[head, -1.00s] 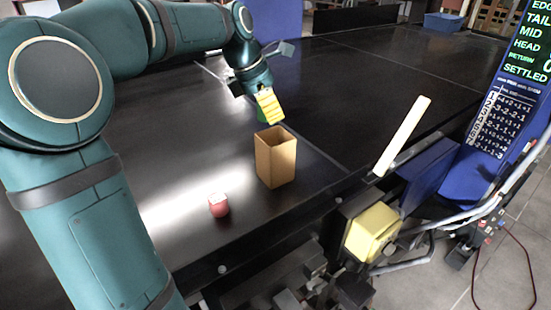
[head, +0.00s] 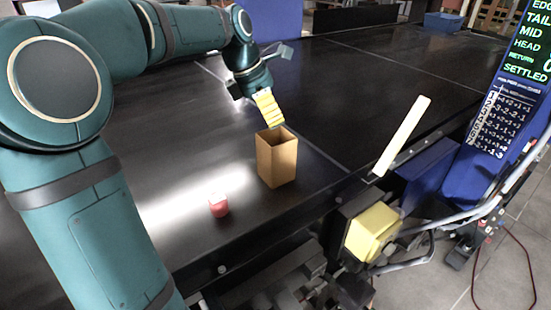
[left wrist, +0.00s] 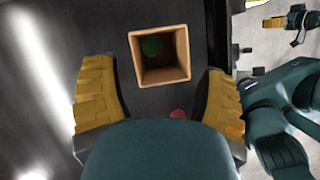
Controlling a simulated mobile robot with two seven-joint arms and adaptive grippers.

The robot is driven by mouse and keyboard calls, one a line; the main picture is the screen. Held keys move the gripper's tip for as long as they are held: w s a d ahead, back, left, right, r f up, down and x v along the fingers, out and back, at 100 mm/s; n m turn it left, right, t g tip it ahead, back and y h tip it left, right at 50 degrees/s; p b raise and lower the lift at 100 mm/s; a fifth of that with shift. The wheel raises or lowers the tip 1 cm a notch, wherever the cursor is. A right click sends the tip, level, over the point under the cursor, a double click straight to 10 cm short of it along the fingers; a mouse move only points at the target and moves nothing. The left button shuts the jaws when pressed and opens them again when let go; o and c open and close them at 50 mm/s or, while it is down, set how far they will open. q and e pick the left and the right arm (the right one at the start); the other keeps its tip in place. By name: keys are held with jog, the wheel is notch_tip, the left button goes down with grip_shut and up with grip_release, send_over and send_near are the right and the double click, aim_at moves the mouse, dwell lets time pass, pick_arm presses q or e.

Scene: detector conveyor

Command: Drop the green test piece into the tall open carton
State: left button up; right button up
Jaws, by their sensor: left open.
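The tall open carton (head: 284,160) is brown and stands upright on the dark belt. In the left wrist view I look down into the carton (left wrist: 183,76). The green test piece (left wrist: 152,46) shows as a round green patch inside it, partly in shade. In the head view the carton walls hide the piece. My left gripper (head: 269,108), with yellow fingers, is just above and behind the carton's mouth. In the left wrist view its fingers are spread wide and empty. My right gripper (left wrist: 276,22) seems to show small at the upper right of that view, its opening unclear.
A red piece (head: 219,205) stands on the belt (head: 130,170) left of and nearer than the carton. A pale bar (head: 403,135) rises at the belt's right edge, near a yellow box (head: 371,232). The belt behind the carton is clear.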

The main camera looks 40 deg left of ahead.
pick_arm(q)
jog(key=v, duration=1.1)
jog(key=shift+s+r, duration=0.15)
